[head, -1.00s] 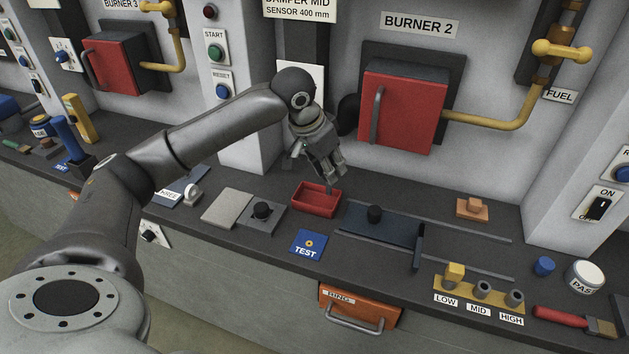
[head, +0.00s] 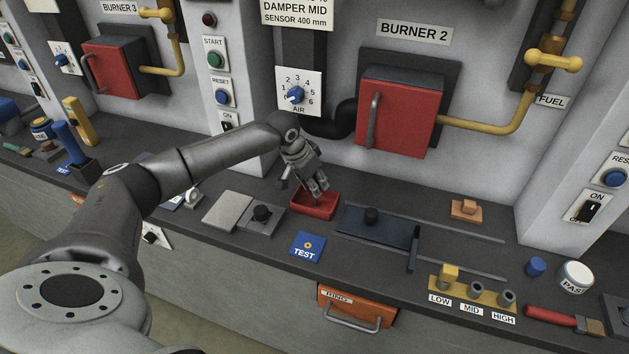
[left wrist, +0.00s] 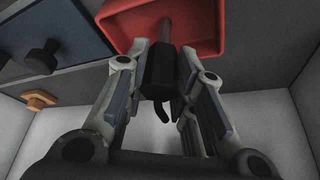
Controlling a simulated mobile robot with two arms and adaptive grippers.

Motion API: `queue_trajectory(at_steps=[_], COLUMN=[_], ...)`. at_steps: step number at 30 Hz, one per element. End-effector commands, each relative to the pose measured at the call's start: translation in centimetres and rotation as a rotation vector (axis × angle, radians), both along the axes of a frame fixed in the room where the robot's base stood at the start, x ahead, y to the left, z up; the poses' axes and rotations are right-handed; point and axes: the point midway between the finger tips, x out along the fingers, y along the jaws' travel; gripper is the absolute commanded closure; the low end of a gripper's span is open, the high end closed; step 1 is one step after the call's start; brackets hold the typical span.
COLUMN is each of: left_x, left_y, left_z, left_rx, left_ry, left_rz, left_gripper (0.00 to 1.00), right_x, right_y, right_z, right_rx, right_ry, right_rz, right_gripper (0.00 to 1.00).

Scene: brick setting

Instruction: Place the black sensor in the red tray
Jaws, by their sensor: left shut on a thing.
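The red tray (head: 312,211) sits on the dark bench below Burner 2. It also fills the top of the left wrist view (left wrist: 205,27). My left gripper (head: 319,189) points down at the tray, with its fingers just over it. In the left wrist view its fingers (left wrist: 163,82) are shut on the black sensor (left wrist: 159,70), which has a dark body and a thin grey probe. The probe points toward the tray's inside; whether it touches the floor I cannot tell. In the head view the fingers mostly hide the sensor. My right gripper is not in view.
A dark sliding plate (head: 378,228) with a black knob lies to the right. A blue TEST card (head: 307,246) lies in front. The air dial (head: 298,93) is on the wall behind.

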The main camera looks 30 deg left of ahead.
Motion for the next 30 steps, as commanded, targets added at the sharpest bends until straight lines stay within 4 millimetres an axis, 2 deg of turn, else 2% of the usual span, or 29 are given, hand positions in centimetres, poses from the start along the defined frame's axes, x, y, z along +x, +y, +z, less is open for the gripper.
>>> queue_trajectory(at_steps=[6, 7, 11, 23, 26, 30], left_x=[0.0, 0.0, 0.0, 0.0, -0.5, -1.5], left_y=[-0.1, 0.0, 0.0, 0.0, 0.2, 0.6], left_z=[-0.3, -0.3, -0.2, 0.3, 1.4, 4.0], left_rx=[-0.001, -0.001, -0.001, -0.001, 0.000, 0.001], left_ry=[0.000, 0.000, 0.000, -0.002, -0.003, -0.004], left_rz=[0.000, 0.000, 0.000, 0.000, -0.001, 0.001], left_gripper=[1.00, 0.72, 0.55, 0.54, 0.54, 0.54], right_x=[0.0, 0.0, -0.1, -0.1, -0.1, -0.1], right_y=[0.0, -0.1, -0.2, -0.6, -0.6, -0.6], right_z=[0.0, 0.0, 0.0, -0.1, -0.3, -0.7], right_rx=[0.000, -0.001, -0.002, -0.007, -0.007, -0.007], right_ry=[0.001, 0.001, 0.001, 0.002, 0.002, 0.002], right_rz=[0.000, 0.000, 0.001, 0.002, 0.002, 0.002], right_gripper=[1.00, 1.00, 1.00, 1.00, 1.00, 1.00])
